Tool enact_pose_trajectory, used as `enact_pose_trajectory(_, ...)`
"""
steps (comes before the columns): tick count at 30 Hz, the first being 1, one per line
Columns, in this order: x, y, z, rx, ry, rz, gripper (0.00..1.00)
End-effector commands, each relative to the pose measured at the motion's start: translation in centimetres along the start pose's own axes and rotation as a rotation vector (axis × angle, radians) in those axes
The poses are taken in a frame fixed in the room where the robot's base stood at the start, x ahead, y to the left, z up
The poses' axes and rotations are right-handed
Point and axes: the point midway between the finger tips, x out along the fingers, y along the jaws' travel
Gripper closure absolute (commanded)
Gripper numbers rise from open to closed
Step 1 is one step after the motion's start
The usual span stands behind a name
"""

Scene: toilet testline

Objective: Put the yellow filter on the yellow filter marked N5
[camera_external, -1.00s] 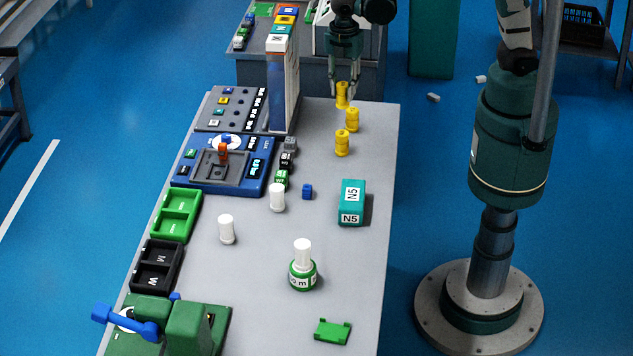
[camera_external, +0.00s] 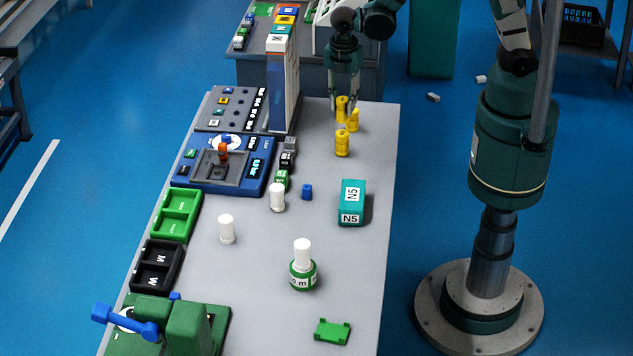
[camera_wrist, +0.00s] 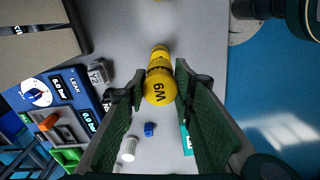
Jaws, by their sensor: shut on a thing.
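My gripper (camera_external: 346,106) is shut on a yellow filter (camera_external: 341,107) at the far end of the grey bench. In the wrist view the yellow filter (camera_wrist: 160,86) between the fingers shows a dark mark like W9 or 6M. Two other yellow filters stand upright nearby: one (camera_external: 353,122) just right of the held one and partly behind a finger, and one (camera_external: 342,144) nearer the camera. Their marks are unreadable. More yellow shows above the held filter in the wrist view. The N5 label I can read is on a teal box (camera_external: 352,205).
A tall upright panel (camera_external: 283,90) stands close left of my gripper. A blue test unit (camera_external: 262,165) and small cubes lie left of the filters. White cylinders (camera_external: 277,197) and a green-based bottle (camera_external: 302,272) stand nearer. The bench's right edge (camera_external: 393,170) is close.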

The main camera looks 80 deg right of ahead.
Motion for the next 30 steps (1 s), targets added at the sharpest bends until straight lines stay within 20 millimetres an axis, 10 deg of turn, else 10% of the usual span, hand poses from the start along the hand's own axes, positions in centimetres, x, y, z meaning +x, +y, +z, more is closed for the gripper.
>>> enact_pose_trajectory(30, 4.2, 0.0, 0.0, 0.000, 0.000, 0.000, 0.87)
